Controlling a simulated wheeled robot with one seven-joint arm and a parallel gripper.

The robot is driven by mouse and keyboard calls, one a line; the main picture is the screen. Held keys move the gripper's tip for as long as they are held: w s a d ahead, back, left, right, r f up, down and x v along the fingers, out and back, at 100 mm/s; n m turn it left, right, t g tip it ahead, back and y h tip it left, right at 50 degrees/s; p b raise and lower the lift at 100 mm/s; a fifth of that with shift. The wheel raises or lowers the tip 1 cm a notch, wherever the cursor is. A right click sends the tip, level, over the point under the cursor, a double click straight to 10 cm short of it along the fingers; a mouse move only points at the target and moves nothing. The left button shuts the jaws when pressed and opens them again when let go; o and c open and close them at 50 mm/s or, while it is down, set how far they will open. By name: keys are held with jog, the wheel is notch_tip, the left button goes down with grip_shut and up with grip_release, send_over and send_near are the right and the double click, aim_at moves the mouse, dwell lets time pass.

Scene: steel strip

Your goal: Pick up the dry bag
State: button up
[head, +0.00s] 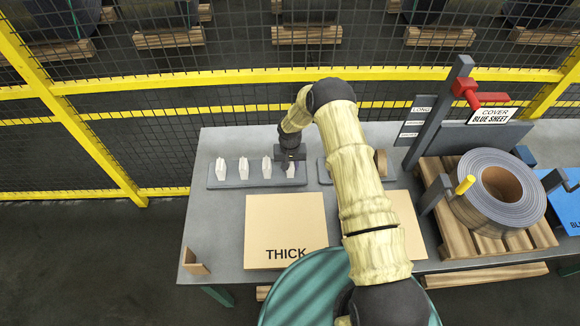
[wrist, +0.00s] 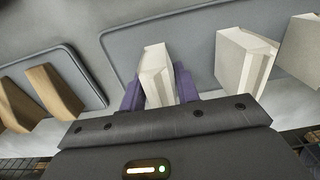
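Several small white bags stand in a row on a grey tray (head: 232,183) on the bench; the task's dry bag appears to be one of these. My gripper (head: 289,166) is down at the right end of this row. In the wrist view, the purple fingers of my gripper (wrist: 158,88) stand on either side of the end white bag (wrist: 154,75). They are very close to its sides; whether they press on it I cannot tell. The bag stands upright and appears to rest on the tray. Another white bag (wrist: 243,60) stands to the right in the wrist view.
A second grey tray (wrist: 75,75) with brown wedge-shaped pieces (wrist: 56,90) lies beside the row. A cardboard sheet marked THICK (head: 285,225) lies in front. A steel coil (head: 497,195) sits on a pallet at right. A yellow mesh fence (head: 90,85) stands behind the bench.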

jog(key=shift+c, duration=0.5)
jog(key=shift+r+b, duration=0.3)
jog(key=shift+r, duration=0.25)
notch_tip(320, 180, up, 9)
jog(key=b, duration=0.2)
jog(key=shift+b, duration=0.4)
jog(key=shift+f, duration=0.1)
dwell(1.0)
